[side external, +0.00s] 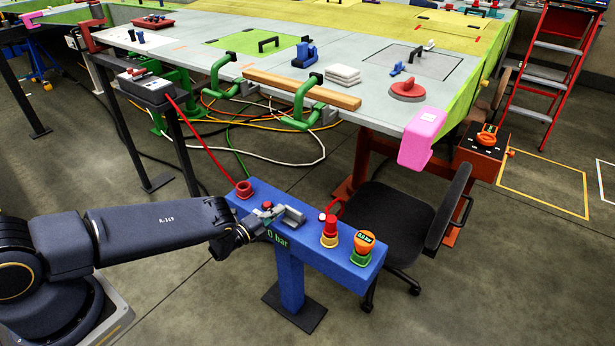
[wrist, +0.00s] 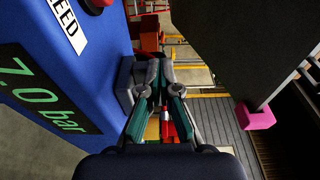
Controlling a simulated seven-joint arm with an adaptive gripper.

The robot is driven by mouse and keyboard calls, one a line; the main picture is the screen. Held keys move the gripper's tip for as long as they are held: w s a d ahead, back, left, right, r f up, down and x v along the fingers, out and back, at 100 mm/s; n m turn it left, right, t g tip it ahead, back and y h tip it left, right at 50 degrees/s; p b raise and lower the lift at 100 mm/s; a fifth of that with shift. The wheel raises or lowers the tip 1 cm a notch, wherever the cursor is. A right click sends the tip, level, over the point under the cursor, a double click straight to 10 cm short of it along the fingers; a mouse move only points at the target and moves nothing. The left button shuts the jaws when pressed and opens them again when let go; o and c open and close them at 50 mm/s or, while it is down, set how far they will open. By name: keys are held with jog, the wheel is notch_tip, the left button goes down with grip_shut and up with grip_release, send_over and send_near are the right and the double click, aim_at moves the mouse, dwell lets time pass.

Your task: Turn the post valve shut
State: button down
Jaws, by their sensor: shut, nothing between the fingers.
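The blue post (side external: 292,285) stands on a dark foot plate with a blue beam on top. A grey block (side external: 290,215), perhaps the valve or its handle, sits on the beam; a grey block (wrist: 126,84) also shows left of my fingers in the wrist view. My gripper (wrist: 159,68) is shut and empty, close beside that block; I cannot tell whether they touch. In the side view my gripper (side external: 262,221) is at the beam, partly hard to make out. A green display (wrist: 40,95) reads 7.0 bar, near a red button (wrist: 100,3) and a partly cut-off label.
On the beam stand a red hose fitting (side external: 244,189), a red and yellow fitting (side external: 329,230) and an orange gauge (side external: 364,240). A black chair (side external: 400,215) stands close behind. The grey workbench (side external: 225,80) with green clamps lies beyond. Open floor (side external: 480,290) is at right.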

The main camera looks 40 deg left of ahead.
jog(key=s+a, duration=0.6)
jog(key=a, duration=0.4)
jog(key=w+a+r+n+y, duration=0.55)
jog(key=w+r, duration=0.35)
jog(key=r, duration=0.2)
jog(key=w+d+r+n+g+y, duration=0.15)
jog(key=r+n, duration=0.25)
jog(key=r, duration=0.4)
jog(key=w+r+n+g+y, duration=0.1)
jog(key=w+r+n+g, duration=0.15)
jog(key=r+n, duration=0.45)
jog(key=s+d+r+n+g+h, duration=0.2)
jog(key=s+d+r+g+h, duration=0.3)
jog(key=s+d+r, duration=1.65)
jog(key=s+a+f+n+g, duration=0.1)
jog(key=s+g, duration=0.2)
jog(key=s, duration=1.8)
jog(key=shift+a+f, duration=0.2)
jog(key=shift+f, duration=0.2)
